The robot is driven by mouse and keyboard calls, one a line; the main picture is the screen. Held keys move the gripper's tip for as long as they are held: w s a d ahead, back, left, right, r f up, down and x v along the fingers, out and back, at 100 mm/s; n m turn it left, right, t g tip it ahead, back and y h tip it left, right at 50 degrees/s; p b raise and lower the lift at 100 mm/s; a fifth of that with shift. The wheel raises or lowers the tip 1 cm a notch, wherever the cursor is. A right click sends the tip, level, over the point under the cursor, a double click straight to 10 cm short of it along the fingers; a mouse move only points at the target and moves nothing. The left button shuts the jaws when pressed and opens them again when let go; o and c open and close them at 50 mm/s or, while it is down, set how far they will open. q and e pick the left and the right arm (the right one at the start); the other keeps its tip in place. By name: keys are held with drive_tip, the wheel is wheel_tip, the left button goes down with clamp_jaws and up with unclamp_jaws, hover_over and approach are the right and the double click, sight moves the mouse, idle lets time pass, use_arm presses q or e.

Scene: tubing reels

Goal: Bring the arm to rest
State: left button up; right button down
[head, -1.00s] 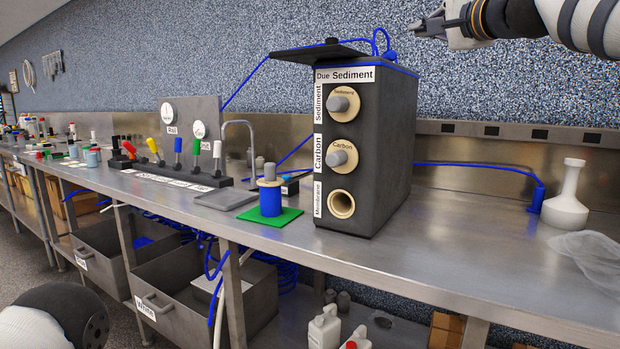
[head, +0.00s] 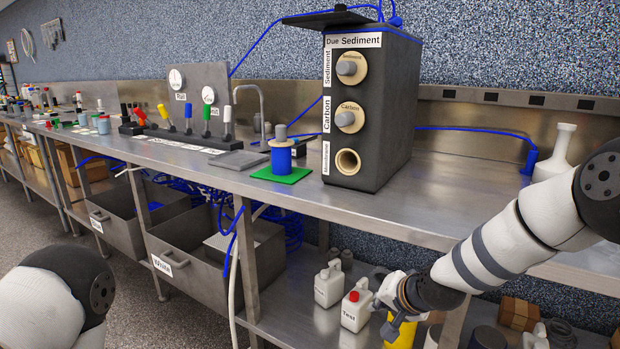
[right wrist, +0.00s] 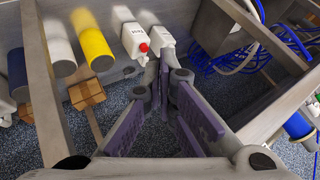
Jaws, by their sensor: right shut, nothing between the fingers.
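My right arm comes in from the right of the head view and slopes down to the left, in front of the bench edge. My right gripper (head: 391,322) hangs low at its end, below the bench top and in front of the lower shelf. It is shut and holds nothing. In the right wrist view the two fingers (right wrist: 167,72) meet at the tips. Of my left arm only a rounded link shows at the lower left of the head view; its gripper is out of view.
A dark filter cabinet (head: 365,115) and a blue reel (head: 281,157) on a green mat stand on the steel bench (head: 440,205). White bottles (head: 356,311) and a yellow cylinder (head: 400,335) are near the right gripper. Open grey drawers (head: 205,265) hang at left. A white flask (head: 556,152) stands behind my right arm.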

drive_tip(key=s+d+f+n+g, duration=0.1)
drive_tip(key=s+f+n+g, duration=0.15)
drive_tip(key=s+f, duration=1)
drive_tip(key=s+d+f+n+g+h, duration=0.1)
drive_tip(key=s+d+g, duration=0.1)
drive_tip(key=s, duration=1)
drive_tip(key=s+d+n+g, duration=0.1)
drive_tip(key=s+d+g, duration=0.1)
drive_tip(key=s, duration=1)
drive_tip(key=s+d+f+n+g+h, duration=0.1)
drive_tip(key=s+d+g, duration=0.1)
drive_tip(key=s, duration=0.9)
drive_tip(key=shift+s+d+f+g+h, duration=0.3)
drive_tip(key=shift+s+f+g, duration=0.05)
drive_tip(key=shift+s+g, duration=0.1)
